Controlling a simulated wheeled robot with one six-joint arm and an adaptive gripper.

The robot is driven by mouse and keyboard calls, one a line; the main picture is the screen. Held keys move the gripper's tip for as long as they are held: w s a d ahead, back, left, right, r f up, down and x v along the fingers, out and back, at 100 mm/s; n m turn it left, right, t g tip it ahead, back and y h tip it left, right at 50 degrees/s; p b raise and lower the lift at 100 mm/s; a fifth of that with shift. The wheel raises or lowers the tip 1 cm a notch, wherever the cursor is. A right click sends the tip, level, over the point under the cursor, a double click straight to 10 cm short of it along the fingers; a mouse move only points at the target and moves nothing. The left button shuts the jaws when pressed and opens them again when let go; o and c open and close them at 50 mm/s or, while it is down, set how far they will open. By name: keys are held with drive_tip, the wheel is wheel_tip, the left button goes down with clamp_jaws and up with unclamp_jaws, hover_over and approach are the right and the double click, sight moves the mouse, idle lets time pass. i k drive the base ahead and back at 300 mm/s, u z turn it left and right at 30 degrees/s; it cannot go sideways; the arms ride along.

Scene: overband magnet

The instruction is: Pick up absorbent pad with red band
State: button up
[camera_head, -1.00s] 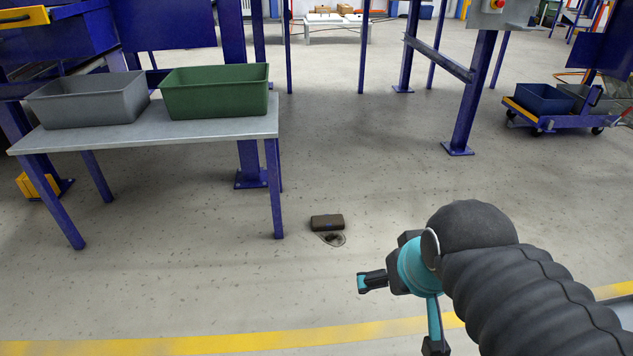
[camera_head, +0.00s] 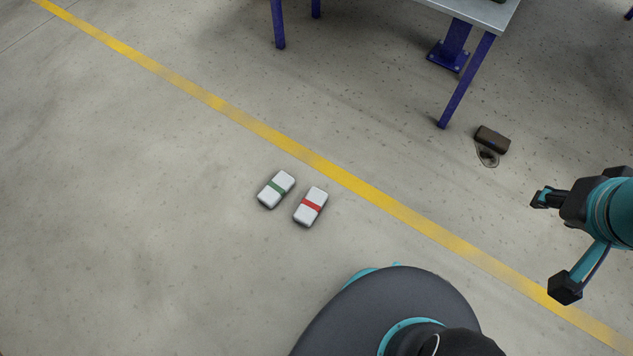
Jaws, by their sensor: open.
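The absorbent pad with the red band (camera_head: 311,206) is a small white block lying on the concrete floor near the middle of the view, on the near side of the yellow line. A similar white pad with a green band (camera_head: 276,189) lies just to its left, a small gap apart. My gripper (camera_head: 550,243) is at the right edge, open and empty, well to the right of both pads. Its two fingers are spread apart. Part of my arm is cut off by the frame edge.
A dark brown block (camera_head: 492,139) lies on the floor at the right, beside a small dark stain. A grey-topped table (camera_head: 474,11) with blue legs stands at the top. A yellow floor line (camera_head: 272,135) runs diagonally. Floor around the pads is clear.

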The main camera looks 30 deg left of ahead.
sight(311, 207)
drive_tip(key=z, duration=1.85)
drive_tip(key=k, duration=1.85)
drive_tip(key=u, duration=1.8)
